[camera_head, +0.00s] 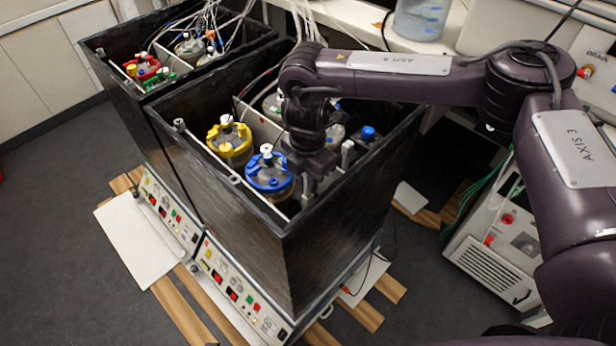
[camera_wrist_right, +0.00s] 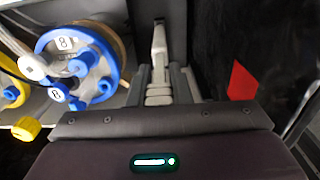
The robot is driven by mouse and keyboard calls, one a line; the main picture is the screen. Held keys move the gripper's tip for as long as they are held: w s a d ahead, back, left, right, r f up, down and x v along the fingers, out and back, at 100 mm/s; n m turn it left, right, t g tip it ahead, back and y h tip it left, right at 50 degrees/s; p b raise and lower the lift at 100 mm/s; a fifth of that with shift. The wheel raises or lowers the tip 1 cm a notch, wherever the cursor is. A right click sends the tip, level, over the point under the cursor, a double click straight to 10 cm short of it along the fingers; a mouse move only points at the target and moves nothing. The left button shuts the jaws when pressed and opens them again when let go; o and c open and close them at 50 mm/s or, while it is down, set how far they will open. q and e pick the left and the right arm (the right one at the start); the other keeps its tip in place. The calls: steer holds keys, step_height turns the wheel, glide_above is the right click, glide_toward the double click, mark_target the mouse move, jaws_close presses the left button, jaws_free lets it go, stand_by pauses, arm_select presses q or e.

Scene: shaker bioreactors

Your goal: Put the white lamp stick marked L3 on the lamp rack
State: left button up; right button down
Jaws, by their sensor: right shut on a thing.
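My right gripper (camera_head: 308,186) reaches down into the front black box, just right of a blue-capped vessel. In the right wrist view my right gripper (camera_wrist_right: 168,92) is shut on a pale stick (camera_wrist_right: 158,45), which stretches away from the jaws. No L3 mark can be read on it, so I cannot tell for sure that it is the lamp stick named. In the head view the gripper and arm mostly hide the held stick. I cannot make out the lamp rack with certainty. My left gripper is not in view.
The front black box (camera_head: 262,215) holds a yellow-capped vessel (camera_head: 229,140) and the blue-capped vessel (camera_head: 268,172), close beside the gripper. Tubes run over the rear black box (camera_head: 110,50). A red patch (camera_wrist_right: 242,80) shows right of the jaws.

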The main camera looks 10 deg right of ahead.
steer(key=shift+r, duration=0.25)
steer(key=shift+r+p, duration=1.45)
steer(key=shift+p, duration=0.15)
steer(key=shift+r, duration=0.1)
step_height(320, 180, up, 7)
steer(key=p, duration=0.6)
steer(key=shift+r, duration=0.15)
step_height(320, 180, up, 8)
steer(key=p, duration=0.9)
steer(key=shift+r, duration=0.2)
